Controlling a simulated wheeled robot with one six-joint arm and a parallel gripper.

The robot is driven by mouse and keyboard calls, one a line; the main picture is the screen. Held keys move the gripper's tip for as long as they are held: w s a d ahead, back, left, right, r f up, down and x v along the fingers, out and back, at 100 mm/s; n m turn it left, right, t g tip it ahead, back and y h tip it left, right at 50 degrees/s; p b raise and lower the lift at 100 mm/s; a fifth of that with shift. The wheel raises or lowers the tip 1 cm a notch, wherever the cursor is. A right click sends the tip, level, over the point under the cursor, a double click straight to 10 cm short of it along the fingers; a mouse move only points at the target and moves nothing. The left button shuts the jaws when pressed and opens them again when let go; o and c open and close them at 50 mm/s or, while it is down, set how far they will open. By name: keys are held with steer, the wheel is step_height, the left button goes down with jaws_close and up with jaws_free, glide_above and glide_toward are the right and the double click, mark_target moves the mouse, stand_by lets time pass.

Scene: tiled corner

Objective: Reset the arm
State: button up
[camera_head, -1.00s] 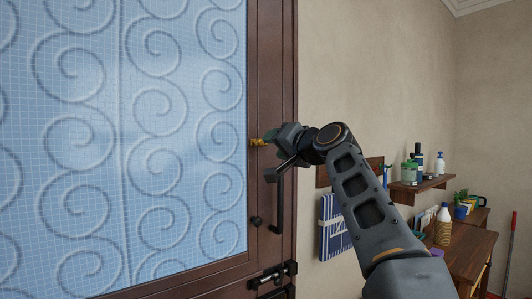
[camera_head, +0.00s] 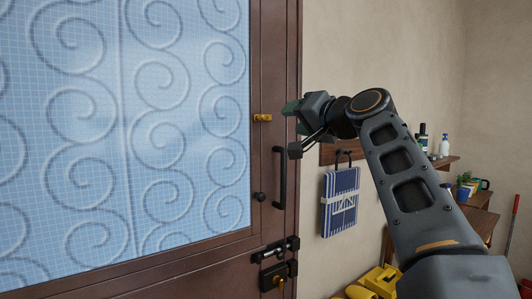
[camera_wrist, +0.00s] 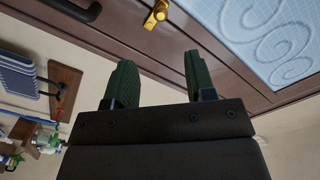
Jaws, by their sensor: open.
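My gripper (camera_head: 291,107) is raised in front of the right edge of a brown door, pointing left in the head view. In the wrist view its two green fingers (camera_wrist: 160,80) stand apart with nothing between them. A small brass latch (camera_head: 262,117) on the door frame lies just left of the fingertips in the head view. It also shows in the wrist view (camera_wrist: 156,15), beyond the fingers and apart from them. My arm reaches up from the lower right of the head view.
The door has a patterned glass pane (camera_head: 130,130), a dark handle (camera_head: 280,177) and a bolt (camera_head: 275,250). A striped blue towel (camera_head: 341,200) hangs from a wall rack. A shelf with bottles (camera_head: 443,145) is right of my arm. Yellow objects (camera_head: 375,283) lie low.

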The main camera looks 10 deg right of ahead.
step_height(320, 180, down, 22)
steer(key=d+g+h+p, duration=0.2)
steer(key=d+g+h, duration=0.15)
steer(key=g, duration=0.25)
steer(key=s+a+f+n+g+h+p, duration=0.1)
steer(key=s+a+f+n+g+p, duration=0.1)
steer(key=s+f, duration=0.7)
steer(key=s+a+f+n+g+h+p, duration=0.2)
steer(key=s+f+g+p, duration=0.3)
steer(key=s+f, duration=0.4)
steer(key=shift+s+a+f, duration=0.4)
steer(key=shift+s+a, duration=0.3)
steer(key=shift+a, duration=0.15)
